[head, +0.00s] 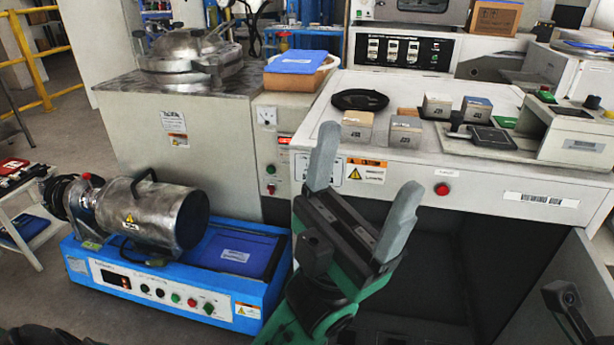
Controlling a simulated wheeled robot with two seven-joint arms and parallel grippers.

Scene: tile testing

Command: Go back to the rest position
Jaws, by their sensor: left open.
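My left gripper (368,162) is raised in the middle of the view, in front of the workbench. Its two grey fingers are spread wide apart and point up, with nothing between them. Its green and black arm comes in from the bottom edge. The fingers overlap the bench front in the picture, and I cannot tell whether they are close to it. My right gripper's fingers do not show.
The white workbench (480,190) carries tile blocks (357,127), a black round plate (360,99) and a small scale (482,136). A blue machine (80,268) with a metal drum (150,215) stands at left.

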